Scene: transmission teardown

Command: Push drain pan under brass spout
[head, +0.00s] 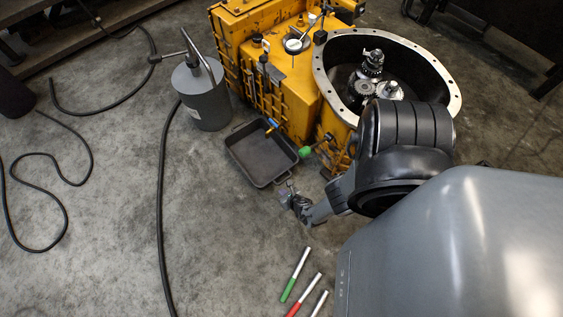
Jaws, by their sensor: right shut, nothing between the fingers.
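The drain pan (262,178) is a dark, shallow rectangular tray on the concrete floor, against the front of the yellow transmission housing (290,92). A small brass-coloured spout (271,127) with a blue part shows at the pan's back right edge, by the housing. Whether it lies directly over the pan is hard to tell. My right gripper (288,188) is shut and empty, low near the pan's front right corner. I cannot tell whether it touches the pan. My left gripper is not in view.
A grey canister (204,100) with a lever stands left of the pan. A green knob (305,152) sticks out at the pan's right. Green, red and dark-ended markers (294,275) lie in front. Black hoses (162,200) cross the floor at left; floor before the pan is clear.

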